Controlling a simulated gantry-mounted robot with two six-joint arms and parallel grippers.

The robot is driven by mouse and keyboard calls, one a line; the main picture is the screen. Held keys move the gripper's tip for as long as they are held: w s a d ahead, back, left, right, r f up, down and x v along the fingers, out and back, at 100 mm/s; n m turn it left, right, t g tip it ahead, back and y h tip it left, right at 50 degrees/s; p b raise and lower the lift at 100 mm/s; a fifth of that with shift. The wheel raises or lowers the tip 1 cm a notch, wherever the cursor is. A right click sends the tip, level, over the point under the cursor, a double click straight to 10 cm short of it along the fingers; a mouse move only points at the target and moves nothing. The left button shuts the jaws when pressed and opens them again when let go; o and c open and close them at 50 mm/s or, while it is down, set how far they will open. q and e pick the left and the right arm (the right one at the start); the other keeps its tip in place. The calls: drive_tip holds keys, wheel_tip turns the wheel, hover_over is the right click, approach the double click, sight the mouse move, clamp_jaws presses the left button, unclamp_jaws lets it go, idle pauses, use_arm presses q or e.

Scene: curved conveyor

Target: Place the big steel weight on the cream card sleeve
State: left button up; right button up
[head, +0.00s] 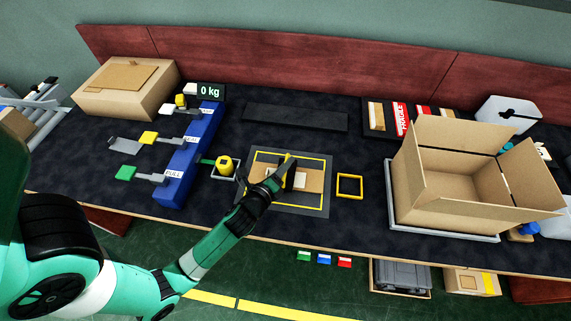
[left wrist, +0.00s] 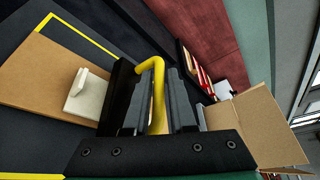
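My left gripper (head: 284,176) is low over the yellow-lined dark mat (head: 323,205). In the left wrist view a bent yellow bar (left wrist: 157,95) stands between its fingers, which close in on both sides. The bar's top shows in the head view (head: 289,157). I cannot make out a steel body under it; the fingers and arm hide that spot. A flat tan card (head: 315,177) lies on the mat. A small cream piece (head: 299,181) rests on the card, just right of the gripper; it also shows in the left wrist view (left wrist: 88,96). My right gripper is not in view.
An open carton (head: 450,180) stands right of the mat, beyond an empty yellow square frame (head: 349,186). A yellow round object (head: 225,165) sits on a small tray to the left. A blue rack with pull levers (head: 190,155) and a 0 kg display (head: 210,91) are farther left.

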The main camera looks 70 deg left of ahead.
use_arm(q)
drive_tip(key=o, duration=0.3)
drive_tip(key=shift+r, duration=0.15)
drive_tip(key=shift+s+r+p, duration=0.1)
drive_tip(key=shift+r+p, duration=0.3)
drive_tip(key=shift+r, duration=0.15)
drive_tip(key=v, duration=1.1)
drive_tip(key=shift+s+d, duration=0.25)
drive_tip(key=shift+f, duration=0.1)
